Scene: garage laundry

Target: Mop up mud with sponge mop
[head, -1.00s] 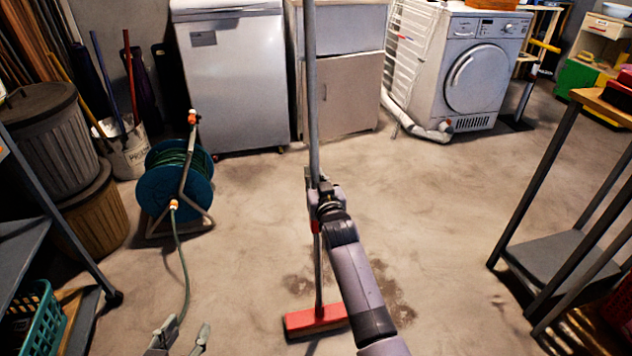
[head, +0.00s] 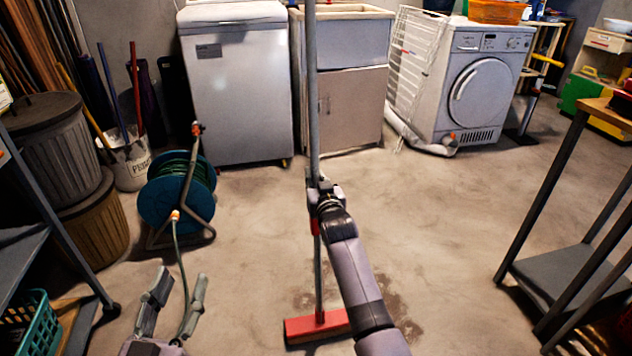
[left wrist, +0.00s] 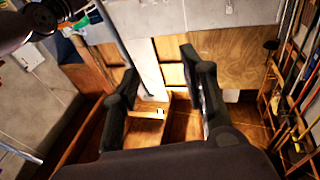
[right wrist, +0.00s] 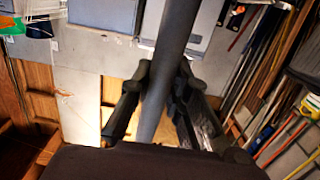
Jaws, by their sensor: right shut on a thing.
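The sponge mop has a long grey handle (head: 313,90) that stands nearly upright and a red head (head: 317,326) on the floor. My right gripper (head: 322,190) is shut on the handle; the right wrist view shows the grey handle (right wrist: 168,75) between its fingers. Dark mud patches (head: 392,312) lie on the concrete floor beside and behind the mop head, partly hidden by my right arm. My left gripper (head: 178,290) is low at the left, open and empty, near the green hose; the left wrist view also shows its spread fingers (left wrist: 160,95).
A blue hose reel (head: 176,190) stands at left with its hose trailing forward. A teal basket (head: 32,325) and shelf are at the left edge. A metal-legged table (head: 545,200) stands at right. A white freezer (head: 236,90) and dryer (head: 480,85) line the back. The middle floor is clear.

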